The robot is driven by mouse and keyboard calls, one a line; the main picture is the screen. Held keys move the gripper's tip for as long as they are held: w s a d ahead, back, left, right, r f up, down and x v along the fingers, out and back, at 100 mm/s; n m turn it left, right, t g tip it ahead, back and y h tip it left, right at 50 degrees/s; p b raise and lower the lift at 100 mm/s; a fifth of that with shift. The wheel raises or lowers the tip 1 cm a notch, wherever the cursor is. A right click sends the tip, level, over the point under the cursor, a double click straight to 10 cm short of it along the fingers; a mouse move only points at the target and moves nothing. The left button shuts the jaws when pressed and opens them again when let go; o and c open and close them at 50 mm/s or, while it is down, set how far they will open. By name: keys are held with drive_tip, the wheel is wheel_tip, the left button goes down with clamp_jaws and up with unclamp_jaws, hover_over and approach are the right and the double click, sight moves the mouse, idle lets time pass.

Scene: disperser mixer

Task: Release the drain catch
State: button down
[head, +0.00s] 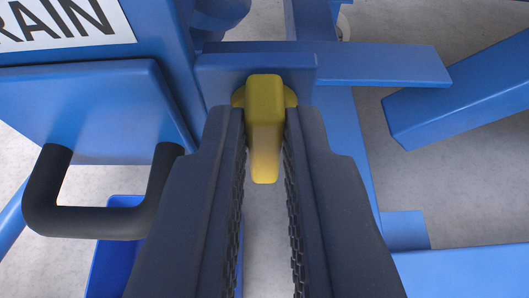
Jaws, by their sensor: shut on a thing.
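The drain catch is a yellow lever (264,110) on a round yellow base, mounted on a blue bracket (300,66) at the upper middle of the head view. Its handle hangs down towards me. My gripper (265,130) has its two dark ribbed fingers on either side of the handle and is shut on it near the fingertips. The fingers hide part of the yellow base. A blue panel with a white sign reading "RAIN" (60,22), cut off at the left edge, is at the upper left.
A black U-shaped handle (95,222) on a blue plate (90,100) is left of my gripper. A blue bin (112,260) is below it. Blue frame beams (465,90) stand at the right. Grey floor shows between them.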

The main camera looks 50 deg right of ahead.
drive_tip(key=shift+d+m, duration=0.25)
drive_tip(key=shift+m, duration=0.05)
drive_tip(key=shift+s+d+f+m+t+y+b, duration=0.35)
drive_tip(key=shift+m+t+b, duration=0.55)
drive_tip(key=shift+m, duration=1.25)
drive_tip(key=shift+s+d+f+m+t+y+b, duration=0.25)
drive_tip(key=shift+f+m+t+b, duration=0.2)
drive_tip(key=shift+m+t, duration=1.35)
drive_tip(key=shift+s+d+f+m+t+y+b, duration=0.35)
drive_tip(key=shift+m+t+b, duration=0.4)
drive_tip(key=shift+m, duration=1.7)
drive_tip(key=shift+a, duration=0.1)
drive_tip(key=c, duration=1.5)
unclamp_jaws()
drive_tip(key=shift+f, duration=0.1)
drive_tip(key=shift+w+a, duration=0.1)
drive_tip(key=shift+a, duration=0.05)
